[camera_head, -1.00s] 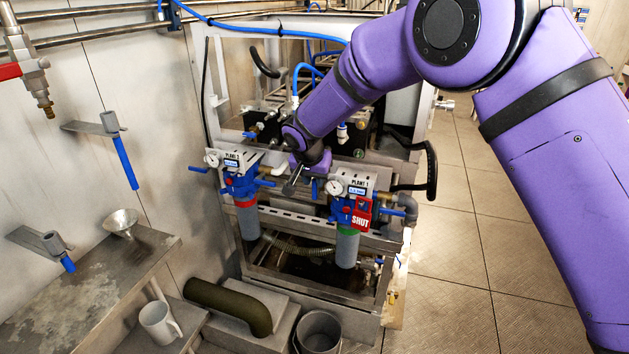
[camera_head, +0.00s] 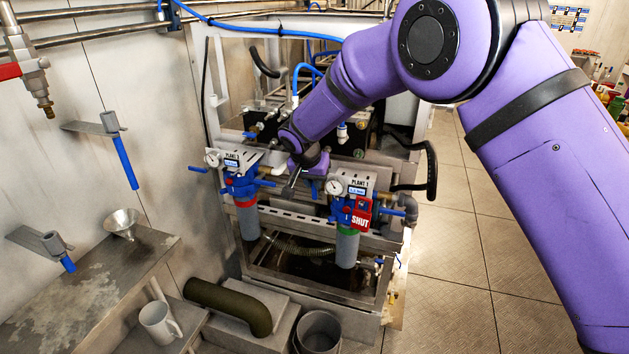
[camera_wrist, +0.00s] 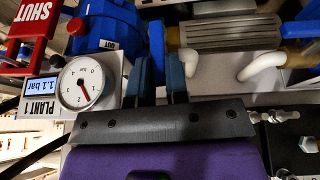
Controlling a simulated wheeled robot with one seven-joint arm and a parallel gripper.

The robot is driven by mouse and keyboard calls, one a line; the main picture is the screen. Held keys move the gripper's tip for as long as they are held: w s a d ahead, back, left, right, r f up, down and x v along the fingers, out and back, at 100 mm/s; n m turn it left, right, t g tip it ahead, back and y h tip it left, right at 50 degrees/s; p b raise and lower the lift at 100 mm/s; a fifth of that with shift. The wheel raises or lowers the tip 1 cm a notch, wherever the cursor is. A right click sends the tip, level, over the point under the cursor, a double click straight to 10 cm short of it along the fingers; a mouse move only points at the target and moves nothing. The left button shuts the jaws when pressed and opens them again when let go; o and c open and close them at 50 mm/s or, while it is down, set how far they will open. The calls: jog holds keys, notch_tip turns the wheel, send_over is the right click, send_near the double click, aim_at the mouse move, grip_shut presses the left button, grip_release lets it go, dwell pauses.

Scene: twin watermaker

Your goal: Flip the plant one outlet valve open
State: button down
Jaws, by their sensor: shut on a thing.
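The plant one unit has a white panel marked PLANT 1 (camera_head: 353,183), a round gauge, and a blue filter head (camera_head: 340,211) with a grey bowl below. A red SHUT tag (camera_head: 362,214) hangs on its front right. In the wrist view the panel (camera_wrist: 42,97) is upside down, with its display reading 1.1 bar and an OUT label on the blue head (camera_wrist: 100,22). My gripper (camera_head: 291,187) is just left of this unit.
A second filter unit (camera_head: 241,188) with its own blue levers stands close on the left. A metal frame (camera_head: 300,218) and hoses surround both units. A black hose (camera_head: 431,170) loops at the right. The tiled floor (camera_head: 460,255) at right is clear.

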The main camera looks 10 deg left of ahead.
jog(key=shift+w+a+f+n+h, duration=0.1)
jog(key=shift+a+f+n+h, duration=0.45)
jog(key=shift+h, duration=1)
jog(key=shift+a+f+n+h, duration=0.1)
jog(key=shift+a+n+h, duration=0.1)
jog(key=shift+a+h, duration=1)
jog(key=shift+w+a+f+n+h, duration=0.1)
jog(key=shift+a+f+n+h, duration=0.25)
jog(key=shift+h, duration=1.5)
jog(key=c, duration=1.4)
grip_release()
